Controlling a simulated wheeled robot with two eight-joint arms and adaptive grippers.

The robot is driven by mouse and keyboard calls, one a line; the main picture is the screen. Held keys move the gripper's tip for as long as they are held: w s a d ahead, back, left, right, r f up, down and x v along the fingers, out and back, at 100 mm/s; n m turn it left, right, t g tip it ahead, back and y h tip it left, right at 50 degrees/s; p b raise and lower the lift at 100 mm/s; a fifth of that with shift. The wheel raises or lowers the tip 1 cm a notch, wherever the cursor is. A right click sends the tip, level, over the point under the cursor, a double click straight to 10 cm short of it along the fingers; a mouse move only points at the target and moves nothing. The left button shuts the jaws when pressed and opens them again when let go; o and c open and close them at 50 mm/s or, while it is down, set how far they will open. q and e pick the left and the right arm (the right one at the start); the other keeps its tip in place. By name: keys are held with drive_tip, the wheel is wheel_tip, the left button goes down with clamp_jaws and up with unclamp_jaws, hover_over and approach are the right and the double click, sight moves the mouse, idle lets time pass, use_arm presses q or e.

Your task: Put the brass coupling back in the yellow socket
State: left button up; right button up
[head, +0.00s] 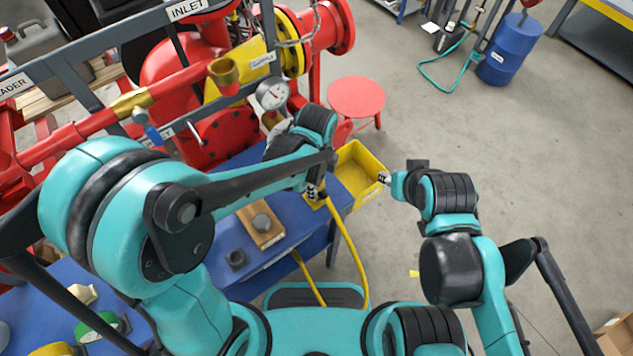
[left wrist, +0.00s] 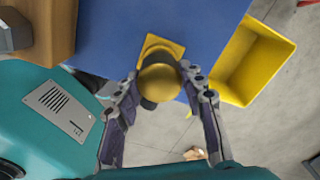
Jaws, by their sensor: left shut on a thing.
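The brass coupling (left wrist: 160,84) shows as a round brass end in the left wrist view. My left gripper (left wrist: 158,76) is shut on it, one finger on each side. The yellow socket (left wrist: 158,43) shows as a yellow piece at the edge of the blue bench, partly hidden behind the coupling. Whether the coupling is in it or above it I cannot tell. In the head view my left gripper (head: 316,190) is at the bench's right end, where a yellow hose (head: 350,250) hangs down. My right gripper (head: 384,178) is beside the yellow bin; its finger opening is unclear.
The yellow bin (head: 372,158) is at the bench's end, close to both grippers. A wooden block (head: 262,240) lies on the blue bench (head: 228,268). The red pump piping and a gauge (head: 272,94) stand behind. A red stool (head: 356,97) stands on open floor.

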use_arm(q)
drive_tip(key=shift+f+b, duration=0.8)
drive_tip(key=shift+f, duration=0.15)
drive_tip(key=o, duration=1.4)
drive_tip(key=shift+c, duration=0.2)
wheel_tip(320, 180, up, 12)
drive_tip(key=shift+r, duration=0.1)
drive_tip(key=shift+a, duration=0.1)
drive_tip(key=s+a+n+t, duration=0.2)
drive_tip(key=a+n+t, duration=0.1)
drive_tip(key=a+n, duration=0.6)
drive_tip(key=s+a+n+t, duration=0.3)
drive_tip(key=a+n, duration=0.5)
drive_tip(key=n, duration=0.5)
drive_tip(key=shift+a+r+t, duration=0.35)
drive_tip(key=shift+t, duration=0.25)
